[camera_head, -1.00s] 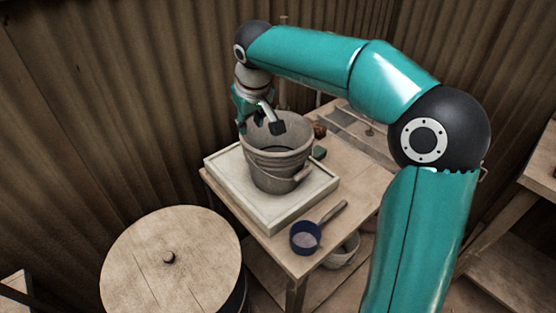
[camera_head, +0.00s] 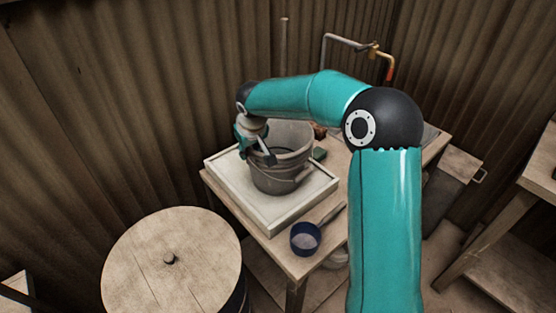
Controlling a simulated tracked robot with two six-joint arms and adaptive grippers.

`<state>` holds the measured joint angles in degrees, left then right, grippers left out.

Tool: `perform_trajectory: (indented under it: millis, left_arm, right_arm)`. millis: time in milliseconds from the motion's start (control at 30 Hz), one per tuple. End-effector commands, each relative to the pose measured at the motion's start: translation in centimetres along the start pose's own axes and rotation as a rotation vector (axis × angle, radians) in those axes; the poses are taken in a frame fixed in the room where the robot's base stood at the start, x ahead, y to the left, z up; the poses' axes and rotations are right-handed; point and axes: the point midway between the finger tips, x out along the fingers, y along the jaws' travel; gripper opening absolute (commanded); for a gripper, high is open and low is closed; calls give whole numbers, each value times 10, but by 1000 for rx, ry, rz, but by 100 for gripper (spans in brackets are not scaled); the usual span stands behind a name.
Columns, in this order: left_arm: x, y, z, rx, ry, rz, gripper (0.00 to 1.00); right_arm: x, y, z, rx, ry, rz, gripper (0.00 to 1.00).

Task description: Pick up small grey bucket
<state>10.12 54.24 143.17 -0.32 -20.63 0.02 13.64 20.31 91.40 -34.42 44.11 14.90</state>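The small grey bucket (camera_head: 280,178) stands upright on a pale square board (camera_head: 276,219) on the wooden table. Its wire handle hangs down at the front right. My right gripper (camera_head: 256,156) is low at the bucket's left rim. Its fingers are apart, with one dark fingertip over the bucket's near left side and the other at the outer left. The gripper hides part of the rim, and I cannot tell whether the fingers touch the wall. My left gripper is not in view.
A round wooden-topped drum (camera_head: 172,262) stands front left. A green block (camera_head: 319,153) lies right of the bucket. A corrugated wall is close behind. A pipe tap (camera_head: 374,50) is at the back.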

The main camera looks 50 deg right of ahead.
Motion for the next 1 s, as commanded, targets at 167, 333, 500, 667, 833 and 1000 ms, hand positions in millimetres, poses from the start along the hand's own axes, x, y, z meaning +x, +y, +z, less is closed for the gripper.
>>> perform_trajectory:
  millis: [167, 333, 500, 667, 833, 1000]
  left_arm:
    - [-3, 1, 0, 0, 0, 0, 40]
    - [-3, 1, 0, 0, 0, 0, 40]
    - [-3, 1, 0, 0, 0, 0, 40]
    - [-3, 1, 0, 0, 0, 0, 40]
    - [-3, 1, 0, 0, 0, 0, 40]
    - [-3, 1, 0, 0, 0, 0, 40]
  right_arm:
    - [24, 0, 0, 0, -3, 0, 32]
    - [29, 0, 0, 0, 0, 0, 32]
    - [29, 1, 0, 1, 0, 0, 27]
    - [28, 1, 0, 1, 0, 0, 0]
    - [28, 1, 0, 1, 0, 1, 0]
    - [28, 1, 0, 1, 0, 1, 0]
